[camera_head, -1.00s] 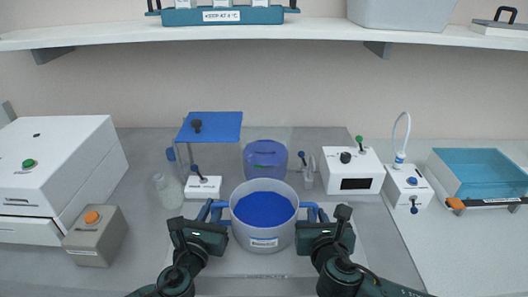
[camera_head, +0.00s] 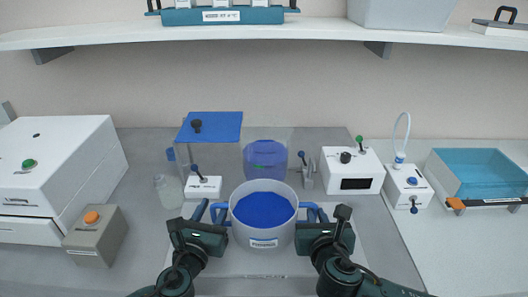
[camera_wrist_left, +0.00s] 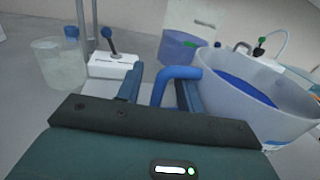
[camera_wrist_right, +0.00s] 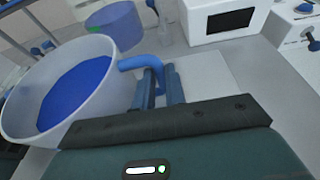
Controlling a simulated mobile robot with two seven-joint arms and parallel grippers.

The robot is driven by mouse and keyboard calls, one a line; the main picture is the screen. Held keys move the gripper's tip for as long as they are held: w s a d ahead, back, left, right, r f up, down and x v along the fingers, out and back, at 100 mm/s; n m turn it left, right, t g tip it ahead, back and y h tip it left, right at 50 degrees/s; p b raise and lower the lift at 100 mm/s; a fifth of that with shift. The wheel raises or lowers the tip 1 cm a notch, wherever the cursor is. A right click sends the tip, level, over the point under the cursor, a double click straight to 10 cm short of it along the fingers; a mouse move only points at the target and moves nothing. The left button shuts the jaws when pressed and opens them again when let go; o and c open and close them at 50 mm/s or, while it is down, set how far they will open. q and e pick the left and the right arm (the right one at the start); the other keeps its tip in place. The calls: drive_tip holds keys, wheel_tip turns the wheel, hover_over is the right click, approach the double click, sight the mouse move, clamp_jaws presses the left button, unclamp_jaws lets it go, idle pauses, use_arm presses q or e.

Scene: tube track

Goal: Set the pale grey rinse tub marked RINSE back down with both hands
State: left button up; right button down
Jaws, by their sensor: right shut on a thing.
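The pale grey rinse tub (camera_head: 282,232) stands upright in the middle of the head view, with blue inside and a small front label too small to read. It has a blue handle on each side. My left gripper (camera_head: 210,212) is open, its fingers apart on either side of the left handle (camera_wrist_left: 176,73). My right gripper (camera_head: 315,213) is shut on the right handle (camera_wrist_right: 134,62). The tub's underside is hidden, so I cannot tell whether it touches the surface below.
A pale panel (camera_head: 328,277) lies beneath the tub area. Behind it stand a blue-filled clear container (camera_head: 265,160), a small white box with a lever (camera_head: 203,187) and a white box with a dark screen (camera_head: 352,170). A clear beaker (camera_head: 168,191) stands left.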

use_arm(q)
drive_tip(key=s, duration=0.4)
drive_tip(key=s+a, duration=0.1)
drive_tip(key=s, duration=0.2)
drive_tip(key=s+a, duration=0.1)
drive_tip(key=s, duration=0.3)
drive_tip(key=shift+s+a, duration=0.2)
drive_tip(key=shift+s, duration=0.1)
use_arm(e)
drive_tip(key=shift+w+r, duration=0.1)
drive_tip(key=shift+r, duration=0.1)
drive_tip(key=c, duration=1.4)
unclamp_jaws()
drive_tip(key=shift+f, duration=0.1)
drive_tip(key=shift+o, duration=0.2)
drive_tip(key=v, duration=1.3)
